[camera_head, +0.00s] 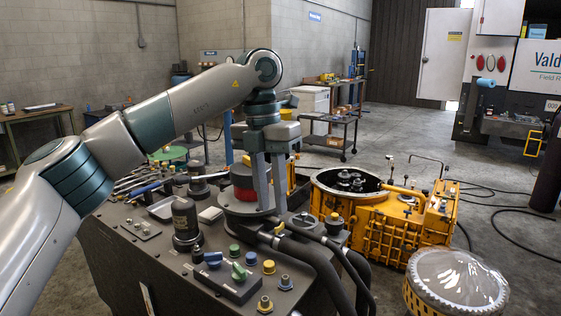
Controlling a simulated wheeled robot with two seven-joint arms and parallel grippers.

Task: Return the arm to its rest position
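My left arm (205,97) comes in from the left and bends down at its wrist. My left gripper (269,208) points down over the back right of the dark bench. Its two fingers stand apart with a narrow gap, and I see nothing clearly held between them. The fingertips are beside a round part with a red band (243,193) on a dark round base (247,211); whether they touch it I cannot tell. My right gripper is not in view.
The dark bench (150,262) carries several tools, a black cylinder (185,222), coloured knobs and thick black hoses (318,262). A yellow transmission housing (392,228) stands open to the right. A plastic-covered round part (457,281) is at front right. Cables cross the floor at right.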

